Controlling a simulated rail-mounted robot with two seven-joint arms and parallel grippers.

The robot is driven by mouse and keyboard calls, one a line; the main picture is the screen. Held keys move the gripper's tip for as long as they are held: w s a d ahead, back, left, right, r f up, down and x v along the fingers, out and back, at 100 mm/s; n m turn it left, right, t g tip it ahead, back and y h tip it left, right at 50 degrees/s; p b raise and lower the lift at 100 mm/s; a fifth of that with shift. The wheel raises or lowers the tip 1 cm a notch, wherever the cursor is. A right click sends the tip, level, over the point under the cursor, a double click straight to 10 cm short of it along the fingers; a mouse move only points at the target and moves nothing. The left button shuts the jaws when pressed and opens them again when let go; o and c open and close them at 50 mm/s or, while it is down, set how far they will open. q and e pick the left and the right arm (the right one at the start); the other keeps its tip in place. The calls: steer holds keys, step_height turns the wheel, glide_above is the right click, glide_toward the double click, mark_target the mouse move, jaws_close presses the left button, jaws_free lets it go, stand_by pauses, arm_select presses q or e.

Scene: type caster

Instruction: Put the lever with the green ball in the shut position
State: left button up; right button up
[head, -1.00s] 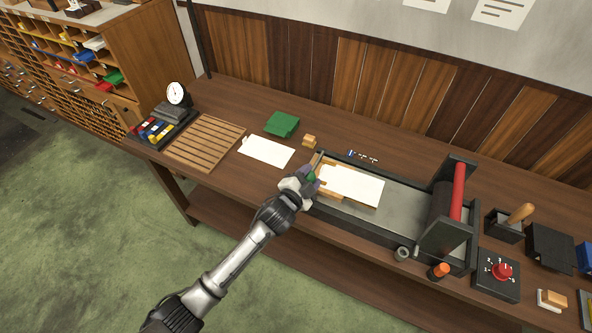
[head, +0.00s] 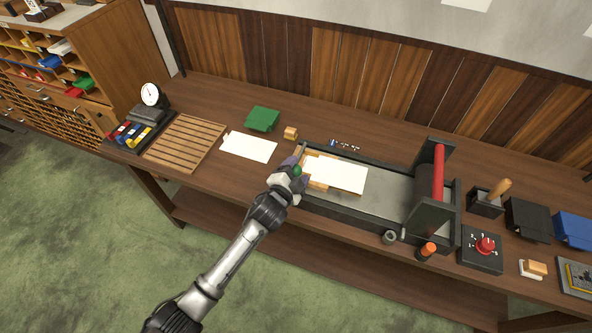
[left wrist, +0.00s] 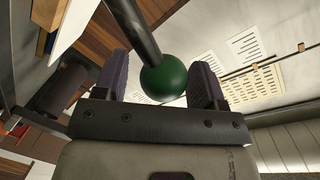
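The green ball (head: 297,170) is at the near left corner of the flat press bed, in the head view. In the left wrist view the green ball (left wrist: 164,80) sits on the end of a dark lever rod (left wrist: 134,28). My left gripper (head: 294,172) is at the ball. In the left wrist view my left gripper (left wrist: 162,82) has its fingers apart, one on each side of the ball. A gap shows on the left side; contact on the right side is unclear. The lever's base is hidden. My right gripper is not in view.
The press bed (head: 385,205) carries a white sheet (head: 335,174) and, at right, a red roller (head: 438,172). An orange-topped cylinder (head: 427,250) and a red-knobbed dial box (head: 482,247) stand at right.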

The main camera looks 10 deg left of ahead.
arm_select(q)
steer(key=shift+o, duration=0.3)
steer(key=shift+s+a, duration=0.1)
steer(key=shift+s+a+r, duration=0.1)
steer(key=shift+s, duration=0.2)
steer(key=v, duration=1.3)
steer(key=shift+p, duration=0.45)
